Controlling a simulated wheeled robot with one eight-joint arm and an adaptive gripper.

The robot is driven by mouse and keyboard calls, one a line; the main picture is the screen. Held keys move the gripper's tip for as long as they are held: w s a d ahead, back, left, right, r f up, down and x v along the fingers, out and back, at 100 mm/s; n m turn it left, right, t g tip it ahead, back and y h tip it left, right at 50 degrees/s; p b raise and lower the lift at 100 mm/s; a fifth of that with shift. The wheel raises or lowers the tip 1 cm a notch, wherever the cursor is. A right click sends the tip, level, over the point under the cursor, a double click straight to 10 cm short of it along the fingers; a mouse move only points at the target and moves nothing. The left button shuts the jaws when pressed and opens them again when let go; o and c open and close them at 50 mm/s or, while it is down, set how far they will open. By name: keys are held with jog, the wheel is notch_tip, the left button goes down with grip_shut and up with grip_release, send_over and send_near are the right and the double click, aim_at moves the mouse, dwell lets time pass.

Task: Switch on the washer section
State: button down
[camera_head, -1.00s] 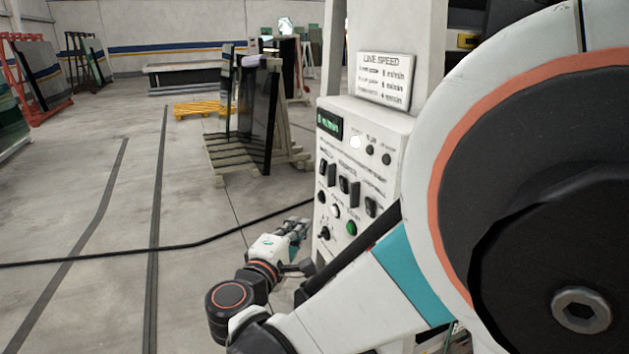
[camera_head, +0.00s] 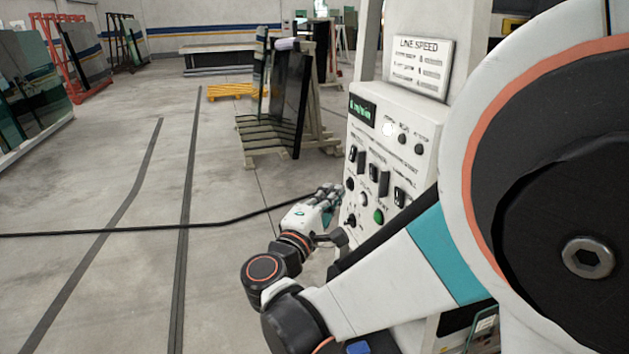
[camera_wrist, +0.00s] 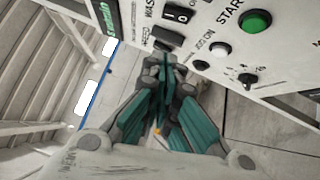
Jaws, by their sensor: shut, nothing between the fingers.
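The white control panel (camera_head: 384,150) stands on a cabinet right of centre in the head view. In the wrist view, a black rocker switch (camera_wrist: 182,14) sits by lettering that reads "WASH"; its position is unclear. My gripper (camera_head: 332,192) is at the panel's left edge, level with the lower knobs.
A green START button (camera_wrist: 255,21), a white button (camera_wrist: 220,50) and a selector (camera_wrist: 245,79) are also on the panel. A green lit display (camera_head: 361,108) is at its top left. A glass rack (camera_head: 290,110) stands behind. A black cable (camera_head: 130,231) crosses the floor.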

aim_at(359, 172)
jog(key=w+d+r, duration=0.1)
jog(key=w+d, duration=0.4)
jog(key=d, duration=0.1)
jog(key=shift+w+d+r, duration=0.2)
jog(key=shift+w+d, duration=0.15)
jog(key=shift+w, duration=0.05)
jog(key=shift+w+d+r+m+g+p, duration=0.1)
jog(key=shift+d+r+m+g+p, duration=0.25)
jog(key=shift+p, duration=0.2)
jog(key=shift+f, duration=0.1)
jog(key=shift+a, duration=0.15)
